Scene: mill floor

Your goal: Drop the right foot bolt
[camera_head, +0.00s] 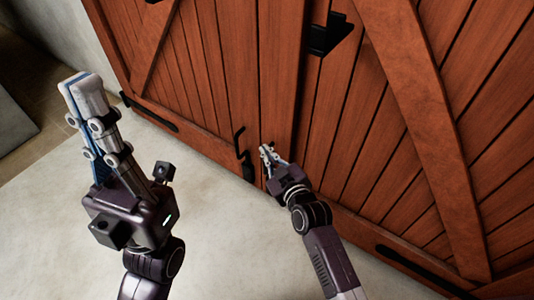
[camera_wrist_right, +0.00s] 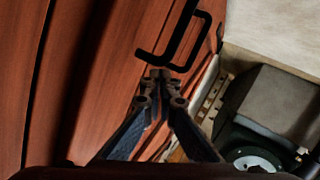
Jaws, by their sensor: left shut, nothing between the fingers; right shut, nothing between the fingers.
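A black foot bolt (camera_head: 243,152) with a bent handle is on the lower part of the red-brown wooden doors (camera_head: 365,130), just left of my right gripper in the head view. A black bent bar also shows in the right wrist view (camera_wrist_right: 186,36), just beyond the fingertips. I cannot tell whether this is the right foot bolt; another bolt may be hidden behind my gripper. My right gripper (camera_head: 266,152) is shut and empty, close to the door's lower edge. My left gripper (camera_head: 82,88) is shut and empty, raised well away from the doors.
A black bracket (camera_head: 328,36) is higher on the doors. Black strap hinges (camera_head: 150,112) run near the doors' bottom edge at both sides. The pale floor (camera_head: 225,235) in front is clear. A grey wall (camera_head: 62,30) stands at the upper left.

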